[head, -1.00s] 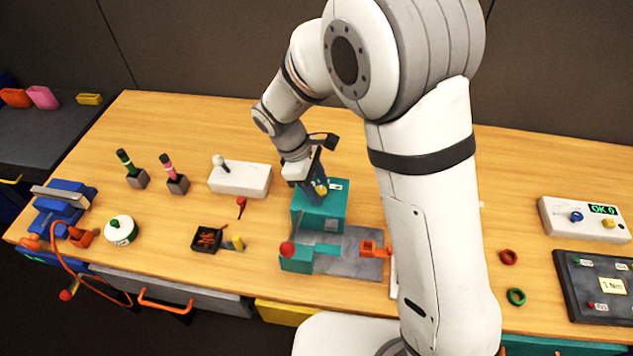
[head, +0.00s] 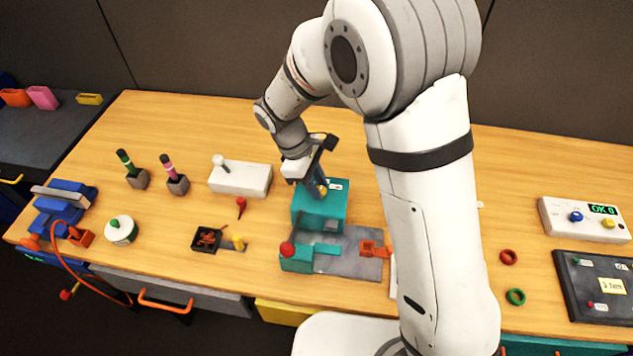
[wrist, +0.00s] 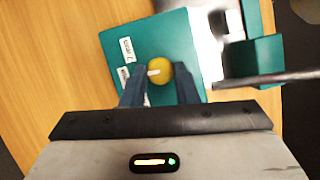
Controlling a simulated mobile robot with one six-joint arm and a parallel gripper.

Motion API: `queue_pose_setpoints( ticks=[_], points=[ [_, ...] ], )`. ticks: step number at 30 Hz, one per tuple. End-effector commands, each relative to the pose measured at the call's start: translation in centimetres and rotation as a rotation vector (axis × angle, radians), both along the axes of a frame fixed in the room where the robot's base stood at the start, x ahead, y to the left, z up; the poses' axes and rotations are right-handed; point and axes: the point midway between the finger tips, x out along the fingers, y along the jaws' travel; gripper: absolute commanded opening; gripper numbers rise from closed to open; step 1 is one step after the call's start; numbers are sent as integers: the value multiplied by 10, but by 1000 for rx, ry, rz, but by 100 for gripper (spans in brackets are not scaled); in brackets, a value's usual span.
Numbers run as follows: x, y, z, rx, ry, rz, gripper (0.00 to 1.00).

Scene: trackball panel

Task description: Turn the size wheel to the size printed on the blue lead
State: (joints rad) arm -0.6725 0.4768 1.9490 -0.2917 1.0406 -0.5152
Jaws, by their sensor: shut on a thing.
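The size wheel looks to be the yellow round knob (wrist: 159,72) on top of a teal box (wrist: 185,35); it carries a white pointer mark that points left in the wrist view. White labels (wrist: 127,48) lie beside it on the box, their print too small to read surely. In the head view the teal box (head: 318,212) stands mid-table. My gripper (wrist: 160,78) is over the box with its dark blue fingers on either side of the knob, shut on it. I cannot pick out a blue lead with a printed size in either view.
A teal fixture with a red ball (head: 287,249) and a grey plate (head: 350,262) stand in front of the box. A white block (head: 240,180) with a lever is to its left. A black tray (head: 206,240) lies at front left. My arm hides part of the table on the right.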

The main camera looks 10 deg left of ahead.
Motion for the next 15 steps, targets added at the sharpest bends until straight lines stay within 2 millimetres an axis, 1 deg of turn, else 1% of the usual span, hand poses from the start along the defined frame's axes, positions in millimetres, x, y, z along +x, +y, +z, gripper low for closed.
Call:
queue_pose_setpoints(
  ticks=[15],
  points=[
    [5, -1, 1, 2, 0, -438, 4]
  ],
)
